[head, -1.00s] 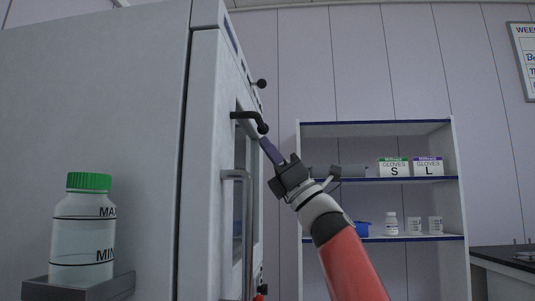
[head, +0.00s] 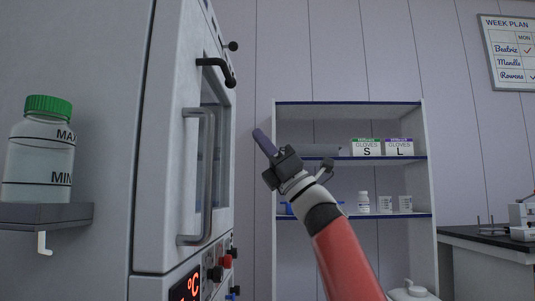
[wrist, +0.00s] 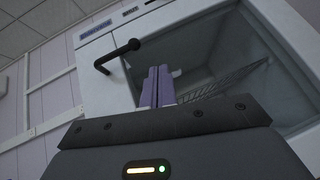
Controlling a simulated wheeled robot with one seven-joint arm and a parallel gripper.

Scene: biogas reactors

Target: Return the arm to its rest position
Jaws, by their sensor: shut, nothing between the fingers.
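My gripper (head: 264,142) is at the end of my raised red and white arm, in the middle of the head view. Its purple fingers are shut together with nothing between them, as the wrist view (wrist: 158,84) also shows. It points up and to the left, apart from the reactor cabinet's door handle (head: 208,180). In the wrist view the cabinet window (wrist: 215,60) and a black lever (wrist: 118,57) lie beyond the fingertips.
The grey reactor cabinet (head: 165,130) fills the left, with a black lever (head: 217,70) sticking out. A green-capped bottle (head: 40,150) stands on its side shelf (head: 45,214). A shelf unit (head: 430,200) with glove boxes stands behind my arm. A dark counter (head: 480,238) is at right.

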